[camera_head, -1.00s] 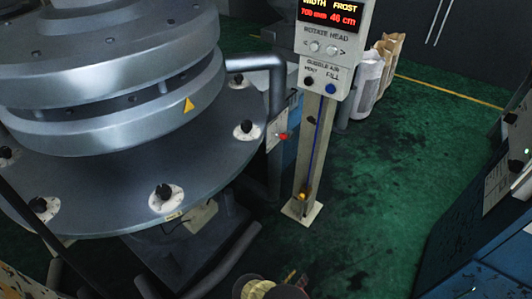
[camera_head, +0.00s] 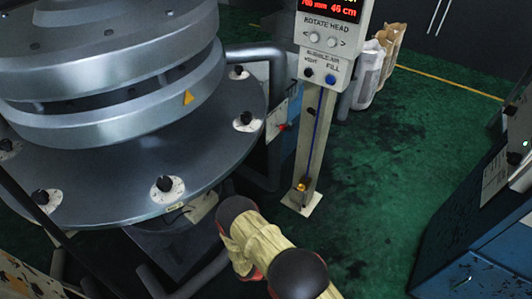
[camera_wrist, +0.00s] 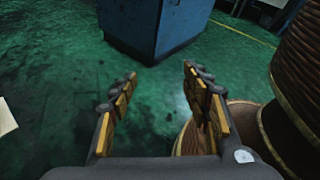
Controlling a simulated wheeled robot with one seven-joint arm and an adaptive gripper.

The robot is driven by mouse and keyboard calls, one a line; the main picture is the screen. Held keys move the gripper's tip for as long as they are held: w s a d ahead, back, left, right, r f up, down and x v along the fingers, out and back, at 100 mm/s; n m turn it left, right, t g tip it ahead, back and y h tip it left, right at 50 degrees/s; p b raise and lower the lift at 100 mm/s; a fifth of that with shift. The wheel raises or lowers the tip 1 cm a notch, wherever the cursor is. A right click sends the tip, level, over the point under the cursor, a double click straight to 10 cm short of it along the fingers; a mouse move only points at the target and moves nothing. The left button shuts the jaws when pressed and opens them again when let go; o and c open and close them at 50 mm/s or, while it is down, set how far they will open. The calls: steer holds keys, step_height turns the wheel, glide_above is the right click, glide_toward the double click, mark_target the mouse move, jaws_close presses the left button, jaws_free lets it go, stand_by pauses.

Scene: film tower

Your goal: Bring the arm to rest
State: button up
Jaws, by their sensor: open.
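My gripper (camera_wrist: 158,95) shows in the wrist view with its two fingers apart and nothing between them. Green floor and the foot of a blue cabinet (camera_wrist: 157,30) lie beyond the fingertips. In the head view my arm shows at the bottom centre, yellowish with dark round joints. It is in front of the control post (camera_head: 312,150) and to the right of the large grey round machine (camera_head: 120,150). My gripper's fingers are not visible in the head view.
Brown ribbed round shapes (camera_wrist: 300,85) stand close to the right finger in the wrist view. A blue cabinet (camera_head: 470,235) stands at the right in the head view. Sacks (camera_head: 370,75) stand behind the post. Green floor (camera_head: 385,190) between post and cabinet is clear.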

steer(key=a+r+m+g+y+p, duration=0.1)
steer(key=a+r+m+y, duration=0.2)
steer(key=r, duration=0.9)
steer(key=s+a+r+m+g+y+p, duration=0.1)
steer(key=r+m+y, duration=0.4)
steer(key=r, duration=0.6)
steer(key=a+r+m+g+y+p, duration=0.15)
steer(key=r+m, duration=0.35)
steer(key=r, duration=0.7)
steer(key=s+d+r+m+t+y+p, duration=0.1)
steer(key=s+d+r+m+t, duration=0.1)
steer(key=r, duration=0.8)
steer(key=s+d+r+m+t+y, duration=0.2)
steer(key=s+r+t, duration=0.1)
steer(key=r, duration=0.7)
steer(key=s+d+r+m+t+y+p, duration=0.1)
steer(key=s+d+r+m+t+y, duration=0.1)
steer(key=r, duration=0.8)
steer(key=shift+s+d+m+t+p, duration=0.25)
steer(key=shift+d+m+t, duration=0.3)
steer(key=shift+t, duration=0.6)
